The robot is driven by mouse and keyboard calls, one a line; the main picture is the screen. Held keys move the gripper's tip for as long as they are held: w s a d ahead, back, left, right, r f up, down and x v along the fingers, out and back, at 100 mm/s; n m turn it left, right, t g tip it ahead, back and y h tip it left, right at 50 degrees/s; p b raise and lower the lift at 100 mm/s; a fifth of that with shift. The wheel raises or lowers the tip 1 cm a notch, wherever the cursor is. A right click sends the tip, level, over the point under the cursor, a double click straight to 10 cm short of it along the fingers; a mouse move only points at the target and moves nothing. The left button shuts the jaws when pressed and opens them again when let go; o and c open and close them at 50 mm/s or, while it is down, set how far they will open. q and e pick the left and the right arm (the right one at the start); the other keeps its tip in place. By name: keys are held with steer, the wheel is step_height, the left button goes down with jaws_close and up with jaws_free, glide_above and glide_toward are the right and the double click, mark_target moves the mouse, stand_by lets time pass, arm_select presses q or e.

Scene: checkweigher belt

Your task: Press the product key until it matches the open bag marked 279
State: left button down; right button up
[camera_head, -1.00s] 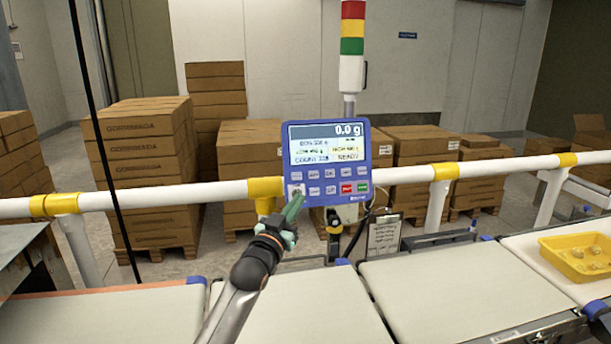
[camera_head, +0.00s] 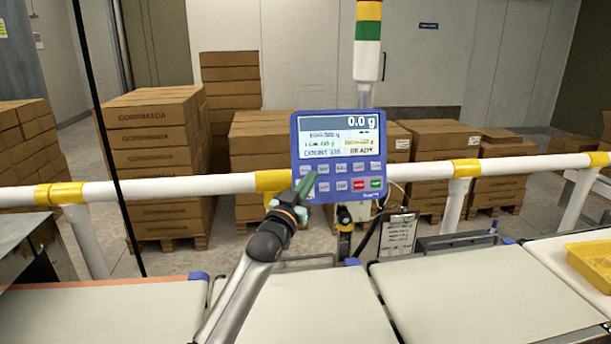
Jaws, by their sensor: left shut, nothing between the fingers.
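The blue checkweigher panel (camera_head: 337,155) stands behind the belts, with a lit screen (camera_head: 339,137) above two rows of keys. The screen reads 0.0 g and READY; its smaller lines are too blurred to read surely. My left gripper (camera_head: 307,184) is shut and empty, its green fingertips in front of the left end of the keypad. They cover the lower-left key and reach the edge of the upper-left one. I cannot tell whether they touch a key. No bag marked 279 can be made out. My right gripper is out of view.
A white rail (camera_head: 220,184) with yellow joints runs across behind the belts (camera_head: 310,305). A signal tower (camera_head: 367,45) rises behind the panel. A clipboard (camera_head: 398,234) stands right of it. Stacked cartons (camera_head: 150,150) stand beyond the rail.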

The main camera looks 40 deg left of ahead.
mark_target(310, 166)
arm_select(q)
steer(key=w+a+f+b, duration=0.1)
steer(key=w+a+b, duration=0.2)
steer(key=w+a, duration=0.1)
steer(key=shift+a+f, duration=0.4)
steer(key=shift+a, duration=0.1)
stand_by(1.8)
steer(key=shift+w+a+f, duration=0.1)
steer(key=shift+w+a, duration=0.15)
steer(key=shift+a, duration=0.05)
steer(key=shift+w+a+f, duration=0.1)
steer(key=shift+w+a, duration=0.15)
steer(key=shift+a, duration=0.05)
stand_by(0.7)
stand_by(0.3)
steer(key=shift+s+d+p, duration=0.45)
steer(key=shift+s+d, duration=0.05)
steer(key=shift+d, duration=0.15)
steer(key=shift+r, duration=0.2)
